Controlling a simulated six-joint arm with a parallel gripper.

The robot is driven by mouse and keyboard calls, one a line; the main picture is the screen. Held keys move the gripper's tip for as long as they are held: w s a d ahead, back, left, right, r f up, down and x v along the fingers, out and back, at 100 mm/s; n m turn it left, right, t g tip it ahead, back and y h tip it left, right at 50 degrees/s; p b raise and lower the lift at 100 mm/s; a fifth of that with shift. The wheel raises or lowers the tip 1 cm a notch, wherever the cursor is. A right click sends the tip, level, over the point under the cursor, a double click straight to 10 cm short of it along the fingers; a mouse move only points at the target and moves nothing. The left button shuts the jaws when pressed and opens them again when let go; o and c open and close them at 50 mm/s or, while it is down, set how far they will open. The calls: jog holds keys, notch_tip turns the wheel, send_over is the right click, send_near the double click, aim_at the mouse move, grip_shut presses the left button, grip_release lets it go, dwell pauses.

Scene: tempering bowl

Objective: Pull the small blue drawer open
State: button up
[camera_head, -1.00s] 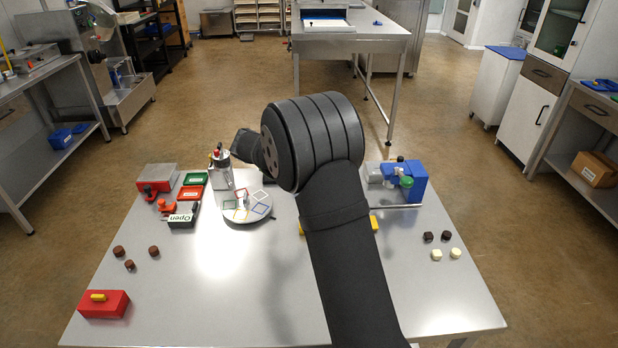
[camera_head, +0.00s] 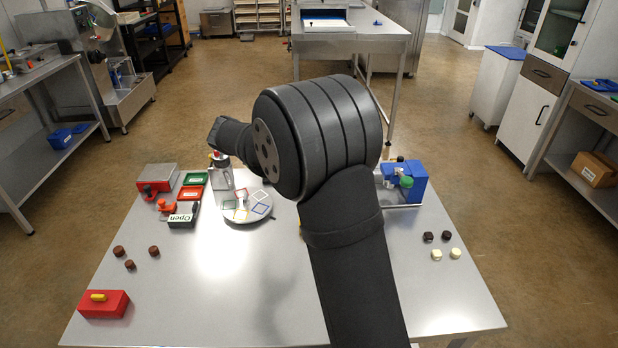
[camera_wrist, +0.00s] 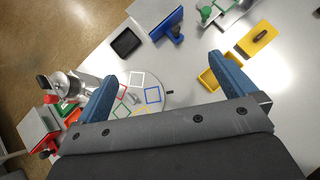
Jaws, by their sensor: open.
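A blue unit (camera_head: 405,184) with a green knob (camera_head: 406,182) stands at the right rear of the table in the head view. In the head view my arm hides the gripper.
A round plate with coloured square outlines (camera_wrist: 138,98) lies below the gripper. A black tray (camera_wrist: 125,42) is beside the blue block. A metal pot (camera_wrist: 68,84) stands at the left.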

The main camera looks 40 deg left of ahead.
jog(key=shift+s+d+r, duration=0.1)
jog(key=shift+s+r, duration=0.4)
jog(key=shift+s, duration=0.05)
